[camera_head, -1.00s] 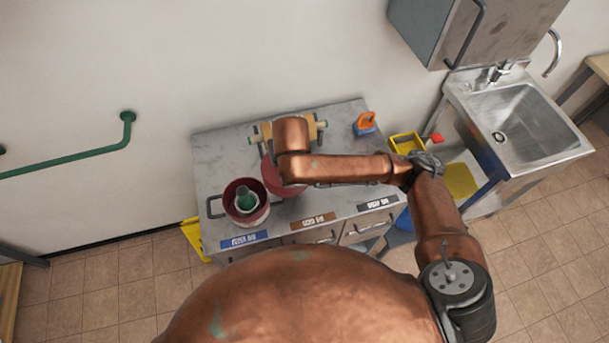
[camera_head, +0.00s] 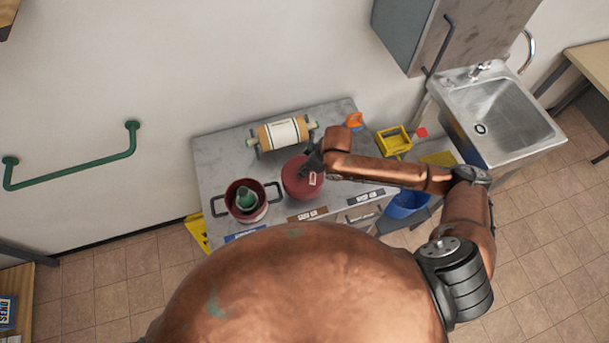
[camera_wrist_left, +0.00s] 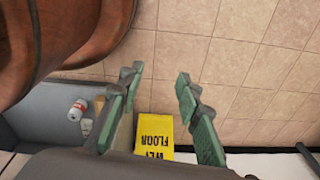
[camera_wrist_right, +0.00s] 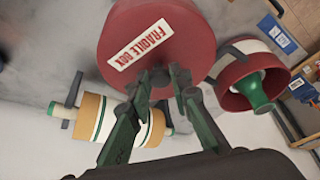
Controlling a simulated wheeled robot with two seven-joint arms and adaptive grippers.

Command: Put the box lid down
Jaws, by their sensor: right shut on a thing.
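The box lid is a round dark red lid (camera_head: 301,180) with a "FRAGILE BOX" label, over the middle of the grey counter in the head view. It also shows large in the right wrist view (camera_wrist_right: 165,45). The open red box (camera_head: 246,205) stands left of the lid, with a green and white object inside. My left gripper (camera_wrist_left: 155,85) is open and empty above the floor.
A tan and white roller on a stand (camera_head: 284,134) is behind the lid. A sink (camera_head: 495,115) stands farther right. The counter's back left is clear.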

